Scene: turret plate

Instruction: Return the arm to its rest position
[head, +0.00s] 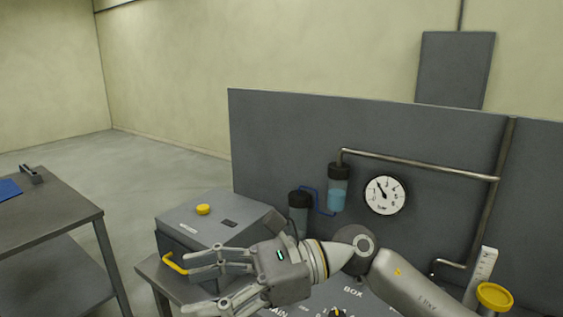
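My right arm (415,285) comes in from the lower right and reaches left across the front of the bench area. Its gripper (190,287) points left, with its fingers spread apart and nothing seen between them. The upper fingers are in front of a grey box (195,222) with a yellow button (203,209) on top and a yellow handle (174,264) at its left front. The fingertips are close to the handle; I cannot tell whether they touch it. The arm hides part of the box and panel. My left gripper is not in view.
A grey upright panel (275,135) carries a pressure gauge (385,195), pipes and a blue-filled container (337,190). A yellow-topped part (494,296) stands at the lower right. A metal table (45,222) is at the left, with open floor between.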

